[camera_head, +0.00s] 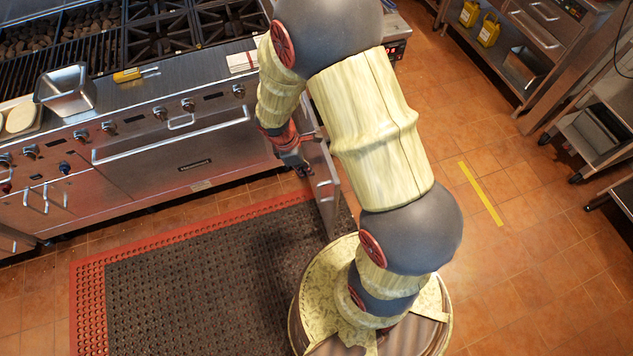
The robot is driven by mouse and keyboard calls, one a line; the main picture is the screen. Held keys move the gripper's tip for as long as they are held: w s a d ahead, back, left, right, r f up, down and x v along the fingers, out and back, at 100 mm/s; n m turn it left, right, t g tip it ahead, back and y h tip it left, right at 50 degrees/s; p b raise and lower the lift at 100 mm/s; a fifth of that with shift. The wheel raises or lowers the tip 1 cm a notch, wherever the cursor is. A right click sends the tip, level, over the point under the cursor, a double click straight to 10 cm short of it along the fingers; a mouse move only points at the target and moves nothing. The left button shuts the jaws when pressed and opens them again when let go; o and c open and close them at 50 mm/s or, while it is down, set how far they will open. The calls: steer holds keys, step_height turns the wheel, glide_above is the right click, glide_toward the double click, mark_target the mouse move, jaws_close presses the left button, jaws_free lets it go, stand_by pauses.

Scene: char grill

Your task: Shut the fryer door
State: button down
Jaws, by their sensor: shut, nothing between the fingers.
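The fryer door (326,198) is a narrow grey metal panel. It stands swung open, jutting out from the front of the cooking line toward my base. My arm covers part of it and most of the fryer behind it. My gripper (302,171) is shut and empty, pointing down close to the left side of the door near its upper part. I cannot tell whether the fingers touch the door.
The range's long oven handle (172,136) sticks out left of my gripper. A metal pan (66,92) stands on the counter ledge. A dark mat with a red border (190,285) covers the floor in front. Open tiled floor (520,260) lies to the right, with steel shelving beyond.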

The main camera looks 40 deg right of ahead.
steer(key=s+d+f+n+b, duration=0.1)
steer(key=d+f+b, duration=0.3)
steer(key=f, duration=0.5)
steer(key=shift+d+f+n, duration=0.3)
steer(key=shift+d+f, duration=0.05)
steer(key=shift+d, duration=0.7)
steer(key=shift+s, duration=0.1)
